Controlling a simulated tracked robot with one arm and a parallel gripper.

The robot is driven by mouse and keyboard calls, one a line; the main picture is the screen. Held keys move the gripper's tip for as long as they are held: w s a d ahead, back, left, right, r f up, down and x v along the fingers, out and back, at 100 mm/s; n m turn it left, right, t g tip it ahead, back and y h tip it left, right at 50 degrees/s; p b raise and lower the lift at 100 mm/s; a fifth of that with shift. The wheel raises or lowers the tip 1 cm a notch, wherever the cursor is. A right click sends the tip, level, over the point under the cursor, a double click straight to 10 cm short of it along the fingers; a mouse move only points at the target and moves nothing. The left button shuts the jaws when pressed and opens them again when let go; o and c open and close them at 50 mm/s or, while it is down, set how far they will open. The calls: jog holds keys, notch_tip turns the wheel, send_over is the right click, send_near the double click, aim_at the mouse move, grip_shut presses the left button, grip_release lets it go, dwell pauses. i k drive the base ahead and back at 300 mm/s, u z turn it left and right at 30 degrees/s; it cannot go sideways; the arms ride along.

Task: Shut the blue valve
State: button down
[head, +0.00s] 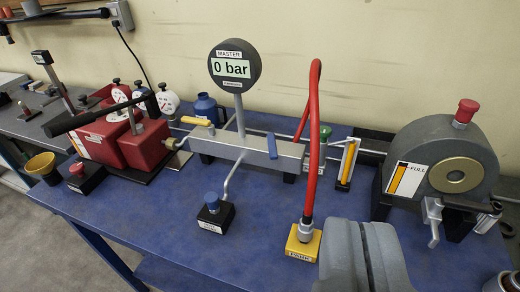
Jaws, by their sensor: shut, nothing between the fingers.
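The blue valve (272,146) is a blue lever on the front of a long grey manifold (230,149). The lever stands upright in the picture, across the length of the manifold. A yellow lever (197,121) further left on the same manifold lies roughly along it. My gripper (361,228) is at the bottom, right of centre, with its two grey fingers shut and nothing held. It is nearer to me than the blue lever and to its right, apart from it.
A red hose (312,130) arches up from a yellow PARK block (303,243), between my gripper and the lever. A gauge (235,67) reading 0 bar stands above the manifold. A blue-knobbed black box (214,216) sits in front. A grey drum (440,150) stands right; a red pump (110,140) left.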

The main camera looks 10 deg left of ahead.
aim_at(271, 144)
jog(key=z, duration=0.1)
jog(key=i, duration=1.05)
jog(key=u, duration=0.2)
